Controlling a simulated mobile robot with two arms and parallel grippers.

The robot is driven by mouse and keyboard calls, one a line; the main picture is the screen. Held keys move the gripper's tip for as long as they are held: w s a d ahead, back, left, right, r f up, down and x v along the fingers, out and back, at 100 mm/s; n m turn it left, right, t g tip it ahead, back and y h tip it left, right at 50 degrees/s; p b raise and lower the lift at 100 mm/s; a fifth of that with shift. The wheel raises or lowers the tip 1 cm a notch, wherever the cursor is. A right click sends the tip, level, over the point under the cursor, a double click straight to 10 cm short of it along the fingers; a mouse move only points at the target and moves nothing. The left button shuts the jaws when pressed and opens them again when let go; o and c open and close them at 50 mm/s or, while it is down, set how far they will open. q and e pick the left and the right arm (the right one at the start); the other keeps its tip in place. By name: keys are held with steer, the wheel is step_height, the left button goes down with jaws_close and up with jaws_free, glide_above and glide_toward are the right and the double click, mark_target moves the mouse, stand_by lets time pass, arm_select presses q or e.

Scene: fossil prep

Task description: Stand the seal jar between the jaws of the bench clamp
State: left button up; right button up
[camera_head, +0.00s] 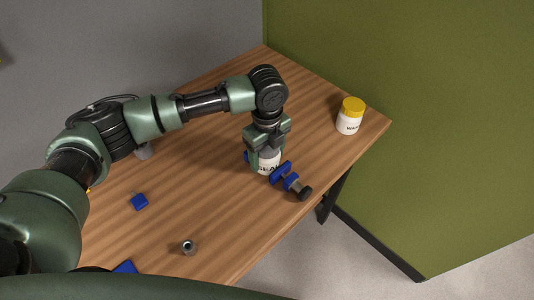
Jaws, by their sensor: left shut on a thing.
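The seal jar (268,163), white with dark letters, is upright near the right part of the wooden table. My left gripper (267,143) reaches down from above and is shut on the jar's upper part, hiding its top. The blue bench clamp (283,174) is at the jar: one blue jaw with a dark screw knob is on its right front side, and a bit of blue shows on its left. The jar appears between these blue parts. I cannot tell whether its base touches the clamp or table. My right gripper is not in view.
A white jar with a yellow lid (351,115) stands near the table's right corner. A small blue object (139,202), a grey ring-like piece (189,247) and another blue piece (125,267) lie at the front left. A green partition (420,120) borders the table's back right.

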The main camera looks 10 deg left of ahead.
arm_select(q)
steer(key=o, duration=1.5)
steer(key=shift+f, duration=0.1)
steer(key=shift+o, duration=0.2)
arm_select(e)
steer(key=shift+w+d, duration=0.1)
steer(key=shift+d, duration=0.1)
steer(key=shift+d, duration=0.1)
arm_select(q)
steer(key=shift+r, duration=0.45)
step_height(320, 180, up, 12)
steer(key=b, duration=0.2)
steer(key=shift+f+b, duration=0.25)
steer(key=shift+b, duration=0.05)
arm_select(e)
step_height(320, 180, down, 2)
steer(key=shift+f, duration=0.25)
